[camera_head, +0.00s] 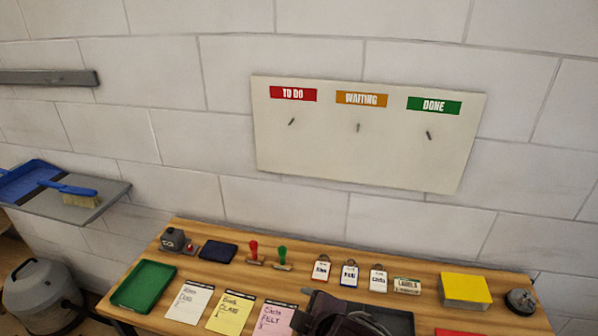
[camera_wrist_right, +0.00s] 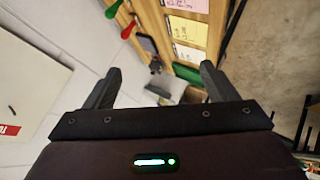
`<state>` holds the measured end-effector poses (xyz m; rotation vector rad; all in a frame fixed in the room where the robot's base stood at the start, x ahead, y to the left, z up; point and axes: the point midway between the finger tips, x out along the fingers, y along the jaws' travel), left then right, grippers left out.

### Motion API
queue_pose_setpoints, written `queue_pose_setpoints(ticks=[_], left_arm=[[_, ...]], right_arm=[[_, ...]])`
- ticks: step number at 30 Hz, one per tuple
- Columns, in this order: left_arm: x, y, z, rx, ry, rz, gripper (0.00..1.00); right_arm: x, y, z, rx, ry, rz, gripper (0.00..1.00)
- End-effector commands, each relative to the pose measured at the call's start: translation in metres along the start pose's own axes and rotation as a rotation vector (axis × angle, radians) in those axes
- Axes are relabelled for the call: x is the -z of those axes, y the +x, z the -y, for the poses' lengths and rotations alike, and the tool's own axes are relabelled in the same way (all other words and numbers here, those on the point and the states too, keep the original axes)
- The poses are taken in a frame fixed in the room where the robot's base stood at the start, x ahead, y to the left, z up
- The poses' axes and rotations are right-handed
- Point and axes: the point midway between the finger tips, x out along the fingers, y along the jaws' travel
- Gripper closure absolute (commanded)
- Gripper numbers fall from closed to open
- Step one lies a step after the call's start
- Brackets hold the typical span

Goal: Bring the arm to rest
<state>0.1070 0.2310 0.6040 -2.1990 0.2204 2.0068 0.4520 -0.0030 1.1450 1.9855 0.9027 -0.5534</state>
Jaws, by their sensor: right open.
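My right gripper (camera_wrist_right: 160,67) shows in the right wrist view with its two dark fingers spread wide apart. It is open, and nothing is held between the fingers. Past the fingers I see the wooden bench from the side, with the bench items farther off. In the head view a dark part of my right arm (camera_head: 335,316) shows at the bottom edge, in front of the bench. It hides part of the bench's front and a dark tray there. The fingertips cannot be made out in the head view. My left gripper is in neither view.
The wooden bench (camera_head: 222,234) holds a green tray (camera_head: 143,286), note cards, two stamps, tags, a yellow pad (camera_head: 465,288) and a bell (camera_head: 520,301). A board (camera_head: 365,165) with three labels hangs on the wall. A grey shelf (camera_head: 82,204) and vacuum (camera_head: 42,297) are at left.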

Motion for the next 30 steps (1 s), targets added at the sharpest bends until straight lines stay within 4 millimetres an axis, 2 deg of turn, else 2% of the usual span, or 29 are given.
queue_pose_setpoints(ticks=[1,3,9,15,19,26,30], left_arm=[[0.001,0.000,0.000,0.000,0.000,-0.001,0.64],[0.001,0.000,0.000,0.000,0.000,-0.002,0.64],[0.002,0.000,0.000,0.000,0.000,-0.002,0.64],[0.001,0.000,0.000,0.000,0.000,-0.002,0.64],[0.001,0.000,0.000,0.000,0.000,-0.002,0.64],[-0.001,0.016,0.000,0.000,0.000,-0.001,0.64],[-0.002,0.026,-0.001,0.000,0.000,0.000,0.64]], right_arm=[[-0.023,-0.010,0.003,0.004,0.148,0.061,0.21],[-0.054,-0.024,0.004,0.000,0.325,0.148,0.21],[-0.124,-0.060,0.021,-0.004,0.680,0.350,0.21],[-0.174,-0.095,0.044,-0.008,0.930,0.516,0.21],[-0.200,-0.119,0.060,-0.014,1.066,0.615,0.21],[-0.236,-0.059,0.089,0.001,1.063,0.632,0.21],[-0.262,-0.021,0.114,0.012,1.061,0.644,0.21]])
